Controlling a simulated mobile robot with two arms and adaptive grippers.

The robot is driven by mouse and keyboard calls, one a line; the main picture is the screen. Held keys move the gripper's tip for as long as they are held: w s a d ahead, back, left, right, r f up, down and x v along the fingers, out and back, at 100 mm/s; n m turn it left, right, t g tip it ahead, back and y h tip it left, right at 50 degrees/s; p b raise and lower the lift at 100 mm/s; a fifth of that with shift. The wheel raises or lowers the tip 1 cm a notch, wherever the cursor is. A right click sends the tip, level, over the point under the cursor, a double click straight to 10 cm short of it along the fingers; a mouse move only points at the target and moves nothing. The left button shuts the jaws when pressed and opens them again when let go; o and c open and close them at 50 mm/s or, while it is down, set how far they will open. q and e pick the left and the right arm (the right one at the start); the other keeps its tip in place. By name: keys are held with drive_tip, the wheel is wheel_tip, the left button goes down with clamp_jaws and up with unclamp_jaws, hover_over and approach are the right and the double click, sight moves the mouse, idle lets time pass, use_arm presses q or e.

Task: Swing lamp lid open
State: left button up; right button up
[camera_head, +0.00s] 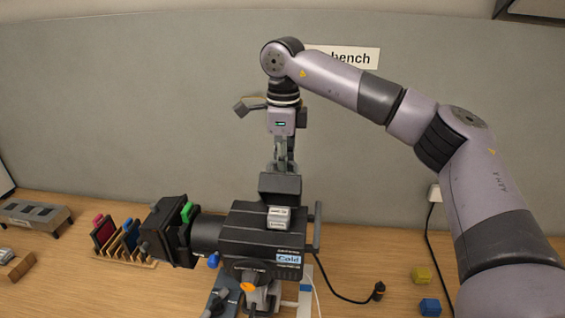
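The lamp (238,234) stands at the middle of the bench. It is a dark box with a lens barrel on its left and a blue-white "Cold" label on its front. A dark panel (280,187), seemingly the lamp lid, stands raised above the top of the box. A light grey block (278,217) shows just below it. My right gripper (283,168) points down from above, with its fingertips at the panel's top edge. Its fingers look close together, but I cannot tell whether they grip the panel. My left gripper is out of view.
A rack (130,256) with coloured frames stands left of the lamp. A grey box (35,216) sits at far left. A black cable runs right from the lamp. A grey wall panel (130,100) stands behind.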

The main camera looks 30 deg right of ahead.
drive_tip(key=shift+w+d+f+p, duration=0.15)
drive_tip(key=shift+w+d+p, duration=0.4)
drive_tip(key=shift+w, duration=0.15)
drive_tip(key=shift+w+d+f+p, duration=0.3)
drive_tip(key=shift+w+d+f, duration=0.15)
drive_tip(key=shift+w, duration=0.15)
drive_tip(key=shift+w+d+f+p, duration=0.3)
drive_tip(key=shift+w+d, duration=0.1)
drive_tip(key=shift+w, duration=0.2)
drive_tip(key=o, duration=1.8)
drive_tip(key=shift+o, duration=0.2)
drive_tip(key=shift+s, duration=0.1)
drive_tip(key=shift+r, duration=0.1)
drive_tip(key=shift+w+d+r+p, duration=0.1)
drive_tip(key=shift+w+d+p, duration=0.55)
drive_tip(key=shift+w, duration=0.25)
drive_tip(key=shift+w+d+r+p, duration=0.1)
drive_tip(key=shift+w+d+p, duration=0.3)
drive_tip(key=shift+w+d, duration=0.4)
drive_tip(key=shift+w+a, duration=0.1)
drive_tip(key=shift+w, duration=0.05)
